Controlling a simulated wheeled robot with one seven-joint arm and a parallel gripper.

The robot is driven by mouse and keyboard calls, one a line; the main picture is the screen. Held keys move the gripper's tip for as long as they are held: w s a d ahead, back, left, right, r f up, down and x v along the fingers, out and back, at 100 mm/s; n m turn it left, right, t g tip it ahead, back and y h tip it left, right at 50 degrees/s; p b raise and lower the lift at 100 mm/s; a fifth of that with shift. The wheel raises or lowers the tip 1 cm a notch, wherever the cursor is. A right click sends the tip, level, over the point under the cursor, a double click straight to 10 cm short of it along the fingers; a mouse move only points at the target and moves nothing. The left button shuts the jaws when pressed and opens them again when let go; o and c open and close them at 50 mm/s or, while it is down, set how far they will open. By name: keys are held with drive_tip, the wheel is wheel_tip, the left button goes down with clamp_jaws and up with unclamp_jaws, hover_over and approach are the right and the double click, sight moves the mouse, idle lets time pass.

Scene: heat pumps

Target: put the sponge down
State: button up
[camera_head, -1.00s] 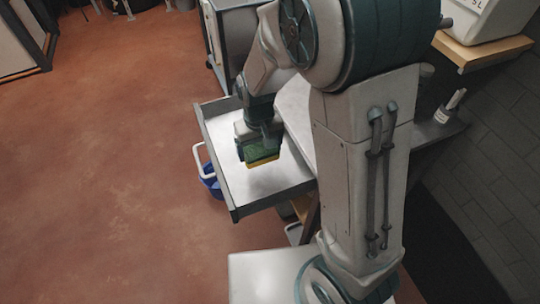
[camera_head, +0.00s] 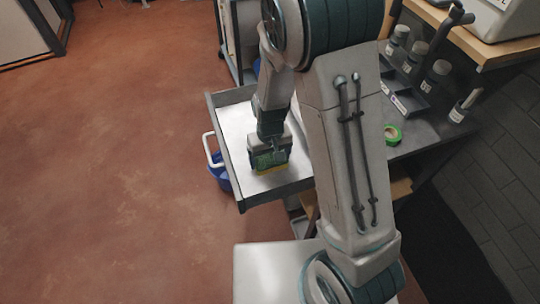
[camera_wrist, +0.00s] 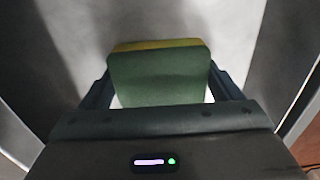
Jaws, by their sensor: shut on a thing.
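The sponge (camera_head: 271,161), green with a yellow layer, is held between the fingers of my gripper (camera_head: 269,157). In the wrist view the sponge (camera_wrist: 160,78) stands between both fingers of my gripper (camera_wrist: 163,88), its green face toward the camera and its yellow edge at the top. My gripper is shut on it, over the open drawer (camera_head: 237,125) with a pale, bare bottom. The sponge is inside the drawer's outline in the head view; I cannot tell whether it touches the bottom.
On the dark bench to the right are a green tape roll (camera_head: 393,134) and several labelled bottles (camera_head: 436,75). The red floor at left is open.

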sight(270, 157)
drive_tip(key=o, duration=0.8)
drive_tip(key=shift+f, duration=0.1)
wheel_tip(270, 157, up, 12)
drive_tip(key=p, duration=0.1)
drive_tip(key=s+d+r+m+t, duration=0.2)
drive_tip(key=s+d+r+m, duration=0.1)
drive_tip(key=s+d+r, duration=0.8)
drive_tip(key=shift+s+d+r+t, duration=0.3)
drive_tip(key=shift+s+d+t, duration=0.1)
drive_tip(key=shift+s+d, duration=0.15)
